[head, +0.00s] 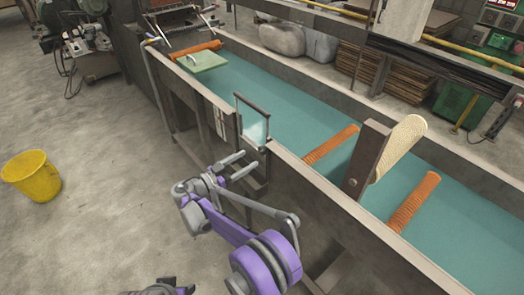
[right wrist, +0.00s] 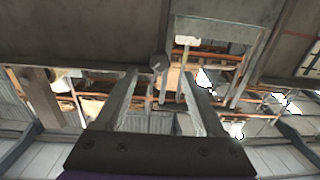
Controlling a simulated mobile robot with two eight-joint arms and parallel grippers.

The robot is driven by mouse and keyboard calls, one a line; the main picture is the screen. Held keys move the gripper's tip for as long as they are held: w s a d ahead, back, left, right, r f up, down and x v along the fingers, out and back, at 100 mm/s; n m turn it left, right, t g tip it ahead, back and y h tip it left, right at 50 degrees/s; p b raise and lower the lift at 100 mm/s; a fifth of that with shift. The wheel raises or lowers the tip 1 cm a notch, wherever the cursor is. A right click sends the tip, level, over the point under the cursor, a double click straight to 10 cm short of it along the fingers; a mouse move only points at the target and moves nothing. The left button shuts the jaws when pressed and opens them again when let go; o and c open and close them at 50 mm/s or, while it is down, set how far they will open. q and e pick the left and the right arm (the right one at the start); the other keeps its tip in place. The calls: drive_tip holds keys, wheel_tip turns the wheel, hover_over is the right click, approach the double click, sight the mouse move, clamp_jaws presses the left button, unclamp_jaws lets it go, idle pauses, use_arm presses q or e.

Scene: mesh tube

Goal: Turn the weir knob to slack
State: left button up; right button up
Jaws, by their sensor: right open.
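The weir is a dark-framed gate (head: 253,118) in the near wall of the long water trough. A small white plate with dark and red marks (head: 220,121) is on the wall left of it; its marks are too small to read. My right gripper (head: 250,160) is open just in front of the wall below the gate. In the right wrist view, a round grey knob (right wrist: 159,62) appears between and just beyond the open fingertips (right wrist: 160,76). Contact cannot be told. The knob is not clear in the head view. A grey part at the bottom edge may be my left gripper (head: 160,288).
The trough (head: 340,205) holds teal water, with orange mesh rolls (head: 413,203) and a wooden post with a pale mesh tube (head: 400,145) at the right. A green block (head: 203,60) lies at the far end. A yellow bucket (head: 32,176) stands on open floor at left.

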sight(260, 152)
drive_tip(key=x, duration=0.7)
drive_tip(key=shift+w+d, duration=0.15)
drive_tip(key=shift+d, duration=0.1)
clamp_jaws()
